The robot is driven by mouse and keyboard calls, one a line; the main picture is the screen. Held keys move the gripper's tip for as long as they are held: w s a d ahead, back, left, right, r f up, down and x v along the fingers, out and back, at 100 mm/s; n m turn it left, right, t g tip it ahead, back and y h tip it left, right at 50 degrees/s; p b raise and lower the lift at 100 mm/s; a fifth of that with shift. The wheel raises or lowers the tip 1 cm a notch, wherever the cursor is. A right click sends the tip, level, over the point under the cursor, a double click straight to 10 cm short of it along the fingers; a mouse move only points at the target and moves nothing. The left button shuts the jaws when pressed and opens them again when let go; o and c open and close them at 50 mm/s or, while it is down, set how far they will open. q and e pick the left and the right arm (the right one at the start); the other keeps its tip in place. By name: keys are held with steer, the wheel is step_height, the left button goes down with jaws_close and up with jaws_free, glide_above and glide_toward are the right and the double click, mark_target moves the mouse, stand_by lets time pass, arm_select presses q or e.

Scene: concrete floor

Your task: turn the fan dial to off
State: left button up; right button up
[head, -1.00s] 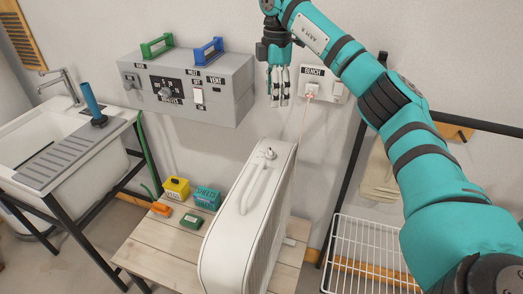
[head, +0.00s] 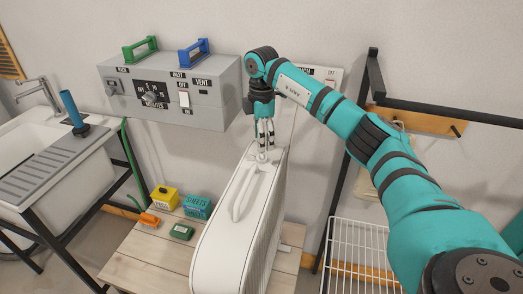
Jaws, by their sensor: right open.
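A tall white appliance (head: 228,240) stands on a low wooden table, with a raised handle on top. A small knob (head: 262,158) sits at the far end of its top. My right gripper (head: 265,147) points down with its fingers open, right over or around this knob; I cannot tell if they touch it. The fingers partly hide the knob and its setting. My left gripper is not in view.
The wooden table (head: 150,262) also holds a yellow box (head: 164,198), a teal box (head: 197,207), a green item (head: 181,232) and an orange item (head: 149,220). A sink (head: 75,165) stands left, a white wire rack (head: 358,255) right. My arm partly covers a wall panel.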

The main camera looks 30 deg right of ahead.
mark_target(262, 154)
steer(key=shift+f+p, duration=0.35)
steer(key=shift+f, duration=2.4)
jaws_close()
